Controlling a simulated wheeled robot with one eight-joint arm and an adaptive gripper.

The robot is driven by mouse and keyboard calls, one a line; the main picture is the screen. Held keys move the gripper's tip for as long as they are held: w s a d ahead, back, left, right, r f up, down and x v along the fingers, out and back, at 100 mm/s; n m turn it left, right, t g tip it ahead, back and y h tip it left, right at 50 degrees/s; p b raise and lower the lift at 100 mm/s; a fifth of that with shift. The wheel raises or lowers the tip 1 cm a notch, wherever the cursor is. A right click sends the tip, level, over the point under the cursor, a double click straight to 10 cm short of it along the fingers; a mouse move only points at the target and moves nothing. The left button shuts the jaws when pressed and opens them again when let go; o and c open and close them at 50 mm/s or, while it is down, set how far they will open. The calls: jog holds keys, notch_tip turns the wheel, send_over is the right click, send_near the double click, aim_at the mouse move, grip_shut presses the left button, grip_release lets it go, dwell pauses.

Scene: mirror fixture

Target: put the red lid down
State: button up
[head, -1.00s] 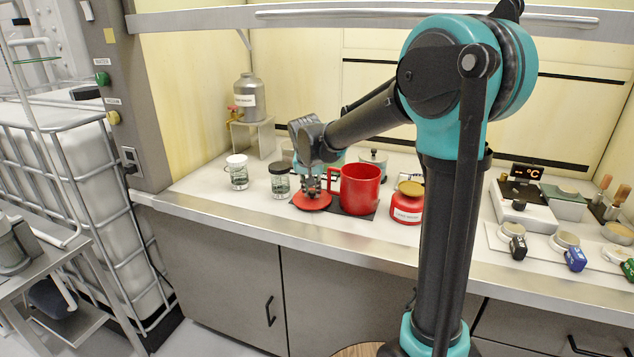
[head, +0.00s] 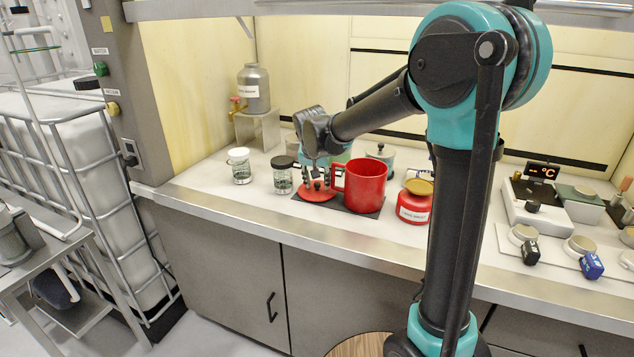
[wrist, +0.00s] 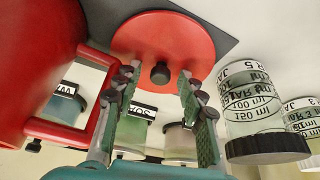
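The red lid (head: 314,196), a round disc with a dark knob, lies flat at the left end of a dark mat (head: 366,213), beside the red mug (head: 366,187). In the wrist view the lid (wrist: 190,45) is face-on, with its knob in the middle. My gripper (head: 317,178) is just above the lid. In the wrist view my gripper (wrist: 159,76) has its two fingers spread on either side of the knob, with a visible gap to each. The mug's handle (wrist: 98,95) is close by the left finger.
A dark-capped jar (head: 283,178) and a white-capped jar (head: 240,168) stand left of the lid. A red container (head: 414,205) stands right of the mug. A grey bottle (head: 253,90) sits on a stand behind. The bench's front edge (head: 300,237) is clear.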

jog(key=shift+r, duration=0.1)
jog(key=v, duration=1.2)
